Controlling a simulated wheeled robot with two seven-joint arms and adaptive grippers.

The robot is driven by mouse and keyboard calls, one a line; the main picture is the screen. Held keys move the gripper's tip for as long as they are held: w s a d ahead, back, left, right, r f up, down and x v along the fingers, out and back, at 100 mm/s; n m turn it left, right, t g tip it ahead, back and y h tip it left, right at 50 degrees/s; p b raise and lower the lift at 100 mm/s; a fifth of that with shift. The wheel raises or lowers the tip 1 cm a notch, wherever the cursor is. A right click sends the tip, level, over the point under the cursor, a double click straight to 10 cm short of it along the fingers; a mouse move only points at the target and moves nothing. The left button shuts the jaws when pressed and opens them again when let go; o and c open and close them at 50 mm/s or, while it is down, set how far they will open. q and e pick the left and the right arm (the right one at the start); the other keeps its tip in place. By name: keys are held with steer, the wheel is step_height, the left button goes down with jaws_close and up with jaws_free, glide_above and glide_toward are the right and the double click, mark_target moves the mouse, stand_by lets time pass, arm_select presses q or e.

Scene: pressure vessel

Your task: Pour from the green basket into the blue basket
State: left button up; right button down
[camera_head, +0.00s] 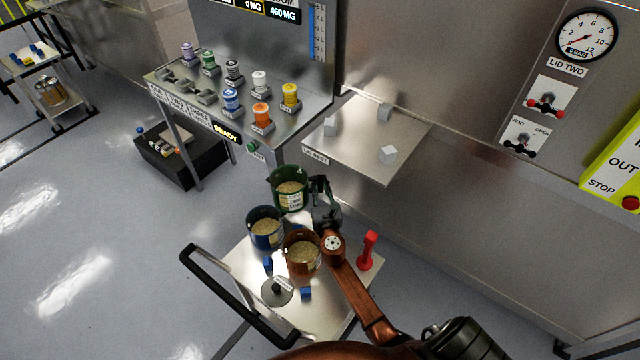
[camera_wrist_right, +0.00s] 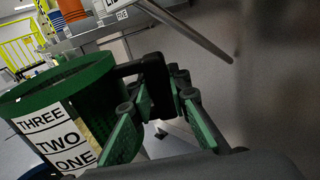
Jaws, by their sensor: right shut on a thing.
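The green basket (camera_head: 290,199) holds grainy tan contents and looks upright, above the back edge of the cart. My right gripper (camera_head: 318,188) is at its right side, shut on it. In the right wrist view the green basket (camera_wrist_right: 75,115) shows a label reading THREE, TWO, ONE, and the gripper's fingers (camera_wrist_right: 155,110) are at its dark handle. The blue basket (camera_head: 265,235) stands on the cart in front and to the left of the green one, with tan contents in it. My left gripper is not in view.
A brown basket (camera_head: 301,262) with tan contents stands on the cart (camera_head: 240,262) beside the blue one. A grey lid (camera_head: 277,291), small blue blocks and a red tool (camera_head: 368,250) are also there. A shelf (camera_head: 365,145) with grey cubes juts out behind.

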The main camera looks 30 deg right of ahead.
mark_target(317, 180)
steer(key=shift+s+r, duration=0.1)
steer(key=shift+r, duration=0.05)
steer(key=shift+a+r+n, duration=0.35)
steer(key=shift+r+n, duration=0.05)
steer(key=shift+r, duration=0.2)
steer(key=shift+s+a+r+n+t, duration=0.1)
steer(key=shift+a+r+n+t, duration=0.15)
steer(key=shift+r, duration=0.2)
steer(key=shift+a+r+n+t, duration=0.1)
steer(key=shift+r+n+t, duration=0.05)
steer(key=shift+r+n, duration=0.25)
steer(key=shift+a+r+n+t, duration=0.2)
steer(key=shift+a+r+n, duration=0.15)
steer(key=shift+r, duration=0.2)
steer(key=shift+a+r+n+t, duration=0.2)
steer(key=shift+a+r+n, duration=0.1)
steer(key=shift+r, duration=0.25)
steer(key=shift+s+a+r+n+h+b, duration=0.1)
steer(key=shift+a+r+n+h+b, duration=0.15)
steer(key=shift+n+h+b, duration=0.1)
steer(key=shift+t, duration=0.3)
